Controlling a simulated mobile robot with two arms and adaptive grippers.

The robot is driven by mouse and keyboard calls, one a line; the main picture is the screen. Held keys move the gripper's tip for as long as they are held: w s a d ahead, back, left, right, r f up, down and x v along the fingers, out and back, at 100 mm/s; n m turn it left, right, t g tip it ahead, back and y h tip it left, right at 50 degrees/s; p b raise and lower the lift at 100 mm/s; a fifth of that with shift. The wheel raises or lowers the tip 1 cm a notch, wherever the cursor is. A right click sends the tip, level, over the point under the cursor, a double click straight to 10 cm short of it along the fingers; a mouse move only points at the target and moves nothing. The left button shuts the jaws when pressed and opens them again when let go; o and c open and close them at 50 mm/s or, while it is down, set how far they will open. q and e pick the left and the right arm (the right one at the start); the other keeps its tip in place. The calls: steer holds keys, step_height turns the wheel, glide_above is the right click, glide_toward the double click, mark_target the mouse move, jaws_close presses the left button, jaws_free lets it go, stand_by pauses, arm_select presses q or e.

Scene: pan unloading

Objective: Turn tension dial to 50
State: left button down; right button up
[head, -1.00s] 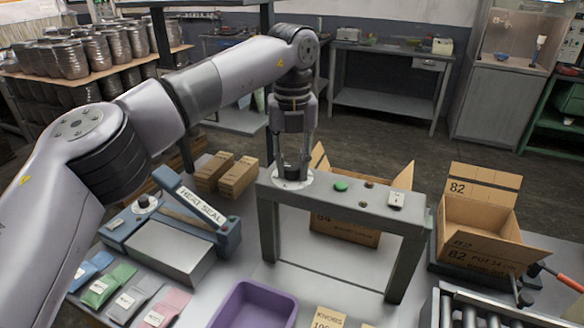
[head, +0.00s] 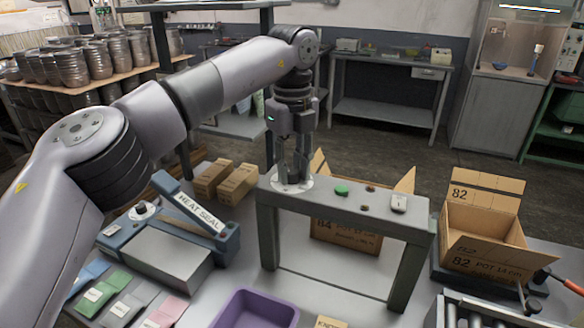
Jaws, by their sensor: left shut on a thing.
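The tension dial sits on a round white scale plate (head: 292,184) at the left end of the top of a grey arch-shaped strapping frame (head: 325,200). My left gripper (head: 292,178) points straight down over this plate, with its fingers shut on the dial knob. The fingers hide the knob, and the scale marks are too small to read. A green button (head: 341,190) and a small white switch box (head: 399,203) are on the same top beam, right of the dial. My right gripper is not in view.
A heat sealer (head: 165,245) stands left of the frame, with coloured pouches (head: 100,295) before it. A purple bin (head: 255,310) is in front. An open carton (head: 483,225) stands right, behind a roller conveyor (head: 490,310). Two small brown boxes (head: 225,180) stand behind the sealer.

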mark_target(292, 171)
arm_select(q)
steer(key=shift+r, duration=0.15)
steer(key=c, duration=1.3)
jaws_free()
step_height(292, 171, up, 7)
steer(key=shift+r, duration=0.15)
